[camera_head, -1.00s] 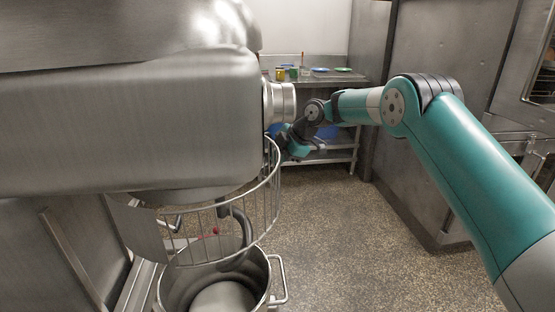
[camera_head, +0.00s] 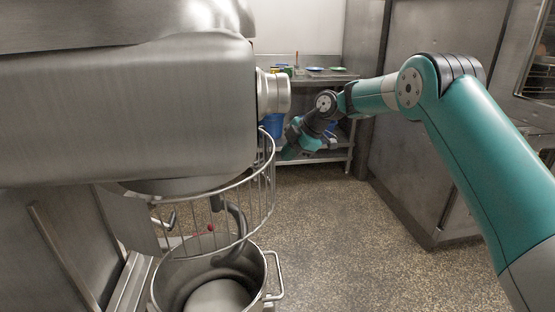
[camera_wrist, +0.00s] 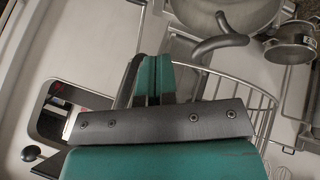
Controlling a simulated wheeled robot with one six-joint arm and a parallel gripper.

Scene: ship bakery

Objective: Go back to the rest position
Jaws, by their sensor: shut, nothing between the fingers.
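My gripper (camera_wrist: 153,78) shows in the wrist view with its two teal fingers pressed together and nothing between them. In the head view my teal arm reaches in from the right and bends down at the wrist. The gripper end (camera_head: 290,150) hangs there just right of the mixer's wire guard in the picture, partly in shadow. I cannot tell from this view how far apart they are.
A large steel mixer (camera_head: 130,110) fills the left, with its wire guard (camera_head: 262,195) and steel bowl (camera_head: 262,275) below. A steel table (camera_head: 325,77) with small coloured items stands at the back. Steel cabinets (camera_head: 430,140) line the right. The speckled floor (camera_head: 340,240) between is clear.

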